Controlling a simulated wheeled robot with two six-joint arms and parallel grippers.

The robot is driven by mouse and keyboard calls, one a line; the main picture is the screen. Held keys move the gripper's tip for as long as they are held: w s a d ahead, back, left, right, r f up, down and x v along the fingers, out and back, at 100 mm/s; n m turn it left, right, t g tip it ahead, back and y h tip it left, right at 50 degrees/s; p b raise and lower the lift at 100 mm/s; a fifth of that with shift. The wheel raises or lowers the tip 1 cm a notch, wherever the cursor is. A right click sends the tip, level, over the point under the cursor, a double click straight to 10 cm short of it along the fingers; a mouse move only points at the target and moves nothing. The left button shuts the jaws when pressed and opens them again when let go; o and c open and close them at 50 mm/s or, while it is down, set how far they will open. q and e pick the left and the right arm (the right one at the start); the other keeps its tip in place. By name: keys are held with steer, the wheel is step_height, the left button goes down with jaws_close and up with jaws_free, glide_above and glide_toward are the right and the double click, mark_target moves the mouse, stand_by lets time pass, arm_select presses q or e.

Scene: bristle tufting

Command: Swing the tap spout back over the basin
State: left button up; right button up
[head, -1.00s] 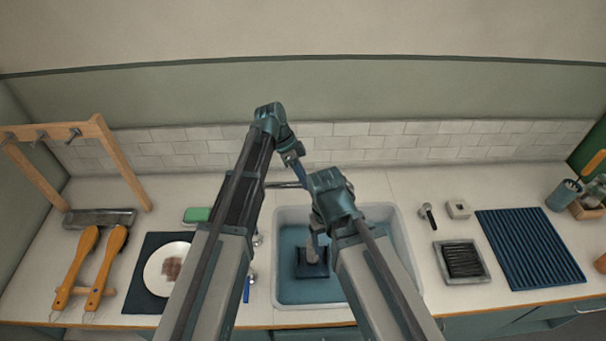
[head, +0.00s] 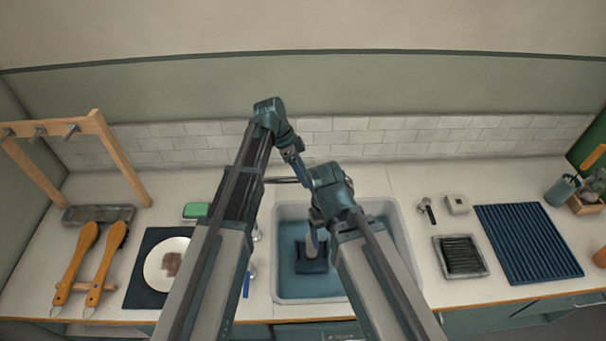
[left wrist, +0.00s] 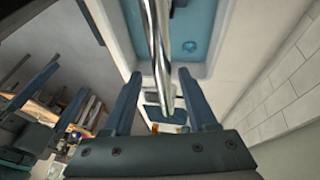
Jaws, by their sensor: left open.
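The tap spout (head: 284,180) shows in the head view as a thin dark bar behind the basin (head: 280,284), partly hidden by my arms. In the left wrist view the chrome spout (left wrist: 157,45) runs down between the two fingers of my left gripper (left wrist: 160,85), with gaps on both sides. My left gripper (head: 302,176) is open around the spout near the basin's back edge. The basin (left wrist: 225,20) lies beyond it in the wrist view. My right gripper (head: 316,232) points down over the basin; its fingertips are too unclear to judge.
A dark block (head: 311,265) sits in the basin below my right gripper. To the left are a plate (head: 153,268), a green sponge (head: 196,210) and a wooden rack (head: 128,165). A ribbed blue mat (head: 528,245) and a small tray (head: 461,257) lie on the right.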

arm_select(q)
steer(key=p+v, duration=1.2)
steer(key=v, duration=0.2)
steer(key=shift+s+f, duration=0.1)
steer(key=shift+f, duration=0.05)
steer(key=s+f+n+t+y+b, duration=0.1)
steer(key=s+f+n+y+b, duration=0.5)
steer(key=s+f+n+b, duration=0.7)
steer(key=s+f+b, duration=0.8)
steer(key=s+f, duration=0.1)
steer(key=f, duration=0.2)
steer(key=shift+d+t+b, duration=0.25)
steer(key=shift+t+b, duration=0.15)
